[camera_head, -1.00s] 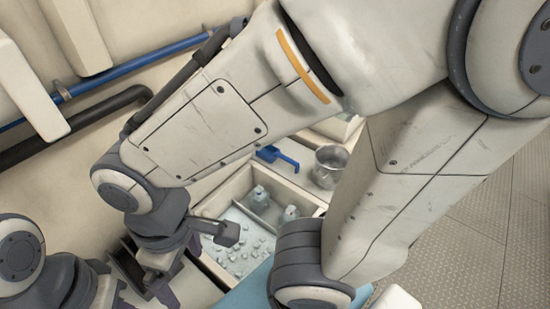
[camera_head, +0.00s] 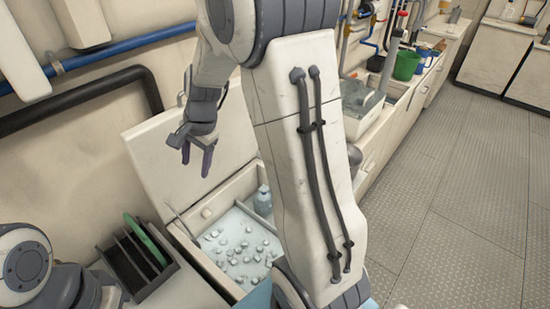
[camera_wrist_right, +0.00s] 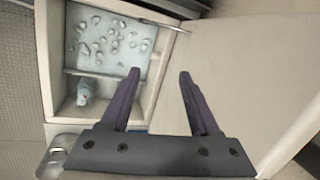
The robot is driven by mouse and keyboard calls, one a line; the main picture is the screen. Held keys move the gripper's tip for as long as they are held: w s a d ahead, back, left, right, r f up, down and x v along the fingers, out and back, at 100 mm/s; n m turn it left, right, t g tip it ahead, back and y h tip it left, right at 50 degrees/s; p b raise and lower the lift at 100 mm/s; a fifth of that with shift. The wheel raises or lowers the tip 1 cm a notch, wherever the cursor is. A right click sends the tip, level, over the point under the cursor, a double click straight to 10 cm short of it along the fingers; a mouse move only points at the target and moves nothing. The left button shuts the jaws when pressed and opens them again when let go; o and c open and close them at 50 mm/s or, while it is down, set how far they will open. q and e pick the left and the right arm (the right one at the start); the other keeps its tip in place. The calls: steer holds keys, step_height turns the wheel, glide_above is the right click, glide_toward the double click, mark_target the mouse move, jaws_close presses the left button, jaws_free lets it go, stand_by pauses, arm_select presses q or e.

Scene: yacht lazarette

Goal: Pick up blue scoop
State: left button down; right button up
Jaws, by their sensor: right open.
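My right gripper (camera_head: 197,165) is open and empty, pointing down in front of the raised pale lid, above and left of the ice bin. In the right wrist view its two purple fingers (camera_wrist_right: 159,75) stand apart with nothing between them, over the pale lid panel. The blue scoop cannot be made out in the head view now; my right arm covers the spot where it lay. In the right wrist view a thin blue sliver shows beside the left finger's base; I cannot tell whether it is the scoop. My left gripper is out of view; only part of my left arm shows.
The open bin (camera_head: 188,243) holds loose ice cubes and a pale bottle (camera_head: 263,198). A dark slotted rack (camera_head: 122,268) with a green board (camera_head: 145,240) stands at its left. A metal cup (camera_wrist_right: 64,146) stands beside the bin. A green bucket (camera_head: 407,65) stands farther back.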

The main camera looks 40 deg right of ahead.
steer(key=d+f+m+h+b, duration=0.1)
steer(key=d+f+m, duration=0.5)
steer(key=d, duration=0.7)
steer(key=d+f+m+t+h+b, duration=0.1)
steer(key=d+f+m+b, duration=0.2)
steer(key=d+f+m, duration=0.4)
steer(key=s+d+f+m+t+h+b, duration=0.1)
steer(key=d+f+m, duration=0.5)
steer(key=d, duration=1.4)
steer(key=shift+d+f+m+b, duration=0.2)
steer(key=shift+f+b, duration=0.25)
steer(key=shift+f, duration=0.3)
steer(key=shift+d+f+m+b, duration=0.1)
steer(key=shift+f+m+b, duration=0.1)
steer(key=shift+f+b, duration=0.4)
steer(key=shift+p+x, duration=0.4)
steer(key=shift+x, duration=2.65)
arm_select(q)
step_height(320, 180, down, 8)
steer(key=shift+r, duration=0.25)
arm_select(e)
steer(key=shift+w+d+r, duration=0.1)
steer(key=shift+d+r, duration=0.05)
jaws_close()
